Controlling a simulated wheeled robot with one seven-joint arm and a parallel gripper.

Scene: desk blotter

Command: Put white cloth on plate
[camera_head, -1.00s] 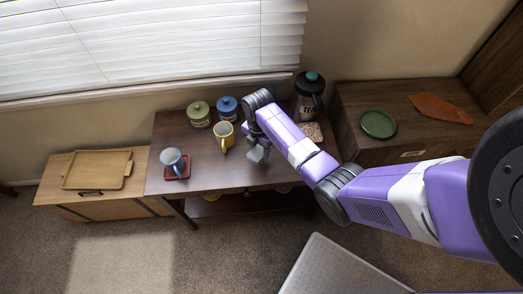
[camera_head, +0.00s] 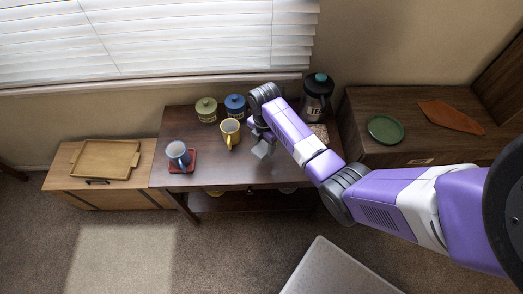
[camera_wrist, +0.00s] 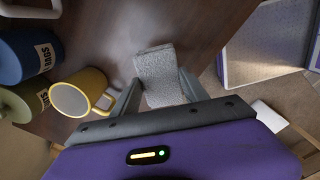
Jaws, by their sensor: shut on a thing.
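The white cloth (camera_wrist: 160,77) looks light grey and textured in the wrist view. My gripper (camera_wrist: 158,92) is shut on it, one finger along each side. In the head view the cloth (camera_head: 262,149) shows as a small pale piece at the end of my gripper (camera_head: 260,138), over the dark table. I cannot tell whether it touches the tabletop. The plate, a green round one (camera_head: 385,129), lies empty on the brown cabinet at the right, well apart from my gripper.
A yellow mug (camera_head: 229,132) stands just left of my gripper. A green canister (camera_head: 206,110), a blue canister (camera_head: 235,107) and a tea jar (camera_head: 317,97) stand behind. An orange cloth (camera_head: 450,116) lies right of the plate.

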